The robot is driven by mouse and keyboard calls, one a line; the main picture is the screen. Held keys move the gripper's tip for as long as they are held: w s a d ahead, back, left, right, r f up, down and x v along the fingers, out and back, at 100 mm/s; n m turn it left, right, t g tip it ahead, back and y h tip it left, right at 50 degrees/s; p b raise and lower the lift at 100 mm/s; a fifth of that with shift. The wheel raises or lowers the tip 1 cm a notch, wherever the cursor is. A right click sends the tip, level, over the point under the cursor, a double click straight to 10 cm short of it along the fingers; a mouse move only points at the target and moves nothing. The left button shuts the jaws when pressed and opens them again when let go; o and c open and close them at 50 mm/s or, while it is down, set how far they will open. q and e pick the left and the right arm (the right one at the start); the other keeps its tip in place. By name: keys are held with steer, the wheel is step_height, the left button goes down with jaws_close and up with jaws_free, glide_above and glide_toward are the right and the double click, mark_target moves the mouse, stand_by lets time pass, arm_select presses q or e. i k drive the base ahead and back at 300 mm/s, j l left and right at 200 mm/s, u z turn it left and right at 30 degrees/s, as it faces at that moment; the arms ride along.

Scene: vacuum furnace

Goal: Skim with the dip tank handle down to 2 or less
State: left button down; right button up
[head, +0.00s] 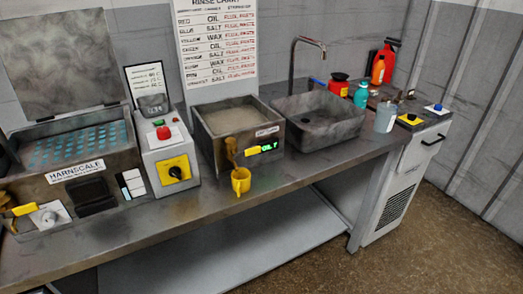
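The dip tank (208,146) is an open, dark metal box in the middle of the bench, filled with a pale grey-brown surface. On its front are a small white label and a green lit display (268,147) too small to read surely. A brownish-yellow lever (231,150) sticks out from its front, with a yellow cup-like piece (240,181) below it at the bench edge. I cannot tell which of these is the handle, or whether they are joined. Neither of my grippers shows in the head view.
Left stand a lidded tank marked HARNSCALE (77,171) and a control box (172,165) with a red button and black knob. Right are a sink (320,121) with tap, bottles (361,95), a grey cup (385,117) and a white cabinet (405,180). A rinse chart (216,45) hangs behind.

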mark_target(256, 149)
steer(key=i+l+u, duration=0.1)
steer(key=l, duration=0.25)
steer(key=i+l+u, duration=0.15)
steer(key=l, duration=0.2)
steer(key=i+l+u, duration=0.1)
steer(key=l, duration=0.25)
steer(key=i+l+u, duration=0.1)
steer(key=l, duration=0.25)
